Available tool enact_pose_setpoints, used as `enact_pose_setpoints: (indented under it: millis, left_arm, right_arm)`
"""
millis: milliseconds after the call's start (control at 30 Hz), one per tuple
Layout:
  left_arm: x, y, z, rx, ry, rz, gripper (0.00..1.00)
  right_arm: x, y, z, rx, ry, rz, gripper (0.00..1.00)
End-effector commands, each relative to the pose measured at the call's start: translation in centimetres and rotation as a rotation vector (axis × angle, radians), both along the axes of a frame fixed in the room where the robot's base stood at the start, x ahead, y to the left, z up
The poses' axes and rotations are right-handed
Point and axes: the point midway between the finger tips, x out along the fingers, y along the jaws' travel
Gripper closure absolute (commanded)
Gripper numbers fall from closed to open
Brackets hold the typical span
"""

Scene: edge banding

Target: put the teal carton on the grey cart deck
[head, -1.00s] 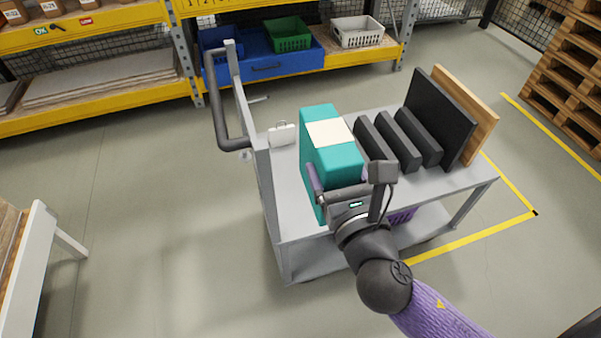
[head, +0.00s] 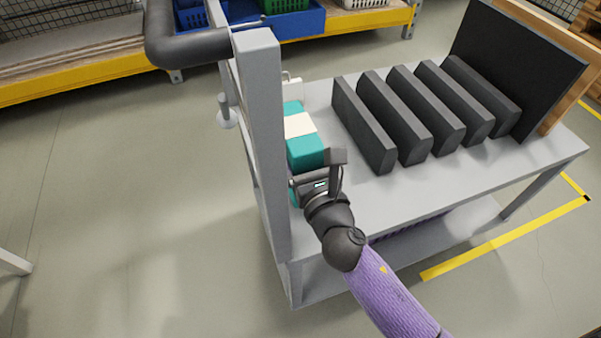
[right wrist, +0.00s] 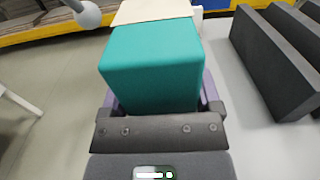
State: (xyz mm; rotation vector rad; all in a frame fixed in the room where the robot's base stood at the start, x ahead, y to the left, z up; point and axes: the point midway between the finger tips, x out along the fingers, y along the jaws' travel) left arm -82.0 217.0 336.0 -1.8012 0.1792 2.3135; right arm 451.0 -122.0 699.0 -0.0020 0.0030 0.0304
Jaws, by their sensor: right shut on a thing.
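The teal carton (head: 305,151) with a cream band is at the left end of the grey cart deck (head: 425,185). The cart's upright post hides part of its left side. My right gripper (head: 308,183) is shut on the carton's near end. In the right wrist view the carton (right wrist: 152,68) sits between the purple fingers of the gripper (right wrist: 160,97). I cannot tell whether its underside touches the deck. My left gripper is not in view.
Several dark grey slabs (head: 400,115) stand on the deck right of the carton, before a black panel (head: 515,65) and a wooden board. A small white box (head: 292,88) is behind the carton. The cart's post (head: 262,150) and dark handle (head: 180,45) stand close on the left.

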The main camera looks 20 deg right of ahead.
Motion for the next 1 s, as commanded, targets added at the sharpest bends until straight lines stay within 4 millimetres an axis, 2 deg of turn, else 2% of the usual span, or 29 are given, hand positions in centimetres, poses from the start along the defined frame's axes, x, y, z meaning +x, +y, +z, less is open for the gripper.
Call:
enact_pose_setpoints:
  millis: [33,133,333,500,533,600,867,1000]
  left_arm:
    - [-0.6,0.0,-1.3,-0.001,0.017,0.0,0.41]
    - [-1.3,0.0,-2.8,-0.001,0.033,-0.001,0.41]
    - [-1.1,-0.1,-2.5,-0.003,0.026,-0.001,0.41]
    - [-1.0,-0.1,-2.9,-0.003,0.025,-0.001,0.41]
    - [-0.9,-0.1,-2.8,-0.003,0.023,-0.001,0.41]
    - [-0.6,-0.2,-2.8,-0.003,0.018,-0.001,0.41]
    - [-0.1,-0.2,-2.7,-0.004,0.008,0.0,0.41]
    - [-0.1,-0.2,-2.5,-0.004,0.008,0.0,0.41]
  right_arm:
    - [0.0,0.0,-1.9,0.001,0.006,0.0,1.0]
    - [0.0,0.0,-3.8,0.002,0.005,0.0,1.0]
    - [0.0,0.0,-3.1,-0.001,-0.003,0.0,1.0]
    - [0.0,0.0,-3.6,-0.001,-0.002,0.0,1.0]
    - [0.0,0.0,-3.5,-0.001,-0.002,0.0,0.13]
    - [0.0,0.0,-3.5,0.0,-0.002,0.0,0.0]
    - [0.0,0.0,-3.1,0.0,-0.003,0.0,0.0]
    - [-1.9,0.0,-3.2,0.001,0.001,0.001,0.0]
